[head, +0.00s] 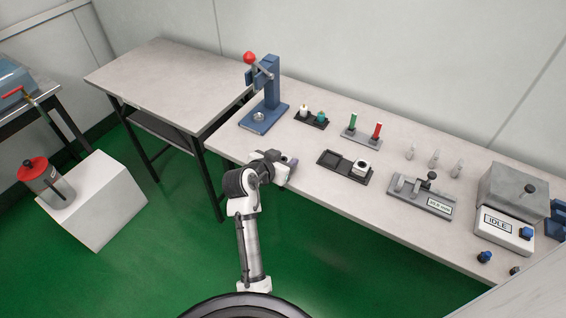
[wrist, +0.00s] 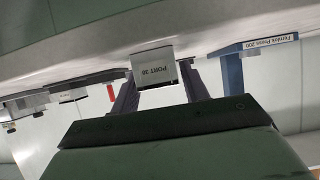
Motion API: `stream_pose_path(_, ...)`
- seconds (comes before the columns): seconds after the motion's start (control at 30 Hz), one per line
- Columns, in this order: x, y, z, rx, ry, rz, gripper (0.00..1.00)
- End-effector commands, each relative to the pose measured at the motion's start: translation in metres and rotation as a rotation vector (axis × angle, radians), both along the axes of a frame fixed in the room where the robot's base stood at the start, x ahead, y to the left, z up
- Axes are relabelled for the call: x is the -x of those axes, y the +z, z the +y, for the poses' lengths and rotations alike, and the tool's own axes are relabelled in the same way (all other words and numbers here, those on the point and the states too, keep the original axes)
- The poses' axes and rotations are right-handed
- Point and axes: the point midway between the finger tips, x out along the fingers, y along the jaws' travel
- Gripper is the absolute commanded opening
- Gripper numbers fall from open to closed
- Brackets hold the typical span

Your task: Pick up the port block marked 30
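The port block marked 30 (wrist: 155,67) is a small grey block, its label upside down in the wrist view. It shows at the table's front edge, between the two fingertips of my gripper (wrist: 157,78). The fingers stand apart, one on each side of the block. I cannot tell whether they touch it or leave a small gap. In the head view my gripper (head: 289,165) is low at the front edge of the long table, and the block is mostly hidden there by my arm.
To the right lies a dark two-slot tray (head: 332,160) with a white piece (head: 361,168) in its right slot. A blue press (head: 268,95) stands behind and left. A grey fixture (head: 420,195) and an IDLE-labelled tester (head: 503,228) stand farther right. The left table (head: 165,80) is bare.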

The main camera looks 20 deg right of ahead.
Motion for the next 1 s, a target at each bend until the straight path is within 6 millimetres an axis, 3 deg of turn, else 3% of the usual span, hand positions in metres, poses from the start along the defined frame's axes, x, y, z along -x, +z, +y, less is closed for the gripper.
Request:
stream_pose_path(0.03, 0.000, 0.000, 0.000, 0.000, 0.000, 0.000, 0.38)
stream_pose_path(0.23, 0.000, 0.000, 0.000, 0.000, 0.000, 0.000, 0.12)
stream_pose_path(0.67, 0.000, 0.011, 0.000, 0.000, -0.001, -0.003, 0.11)
stream_pose_path(0.87, -0.001, 0.045, 0.000, 0.001, -0.001, -0.008, 0.11)
stream_pose_path(1.0, -0.001, 0.087, 0.000, 0.000, -0.001, -0.013, 0.11)
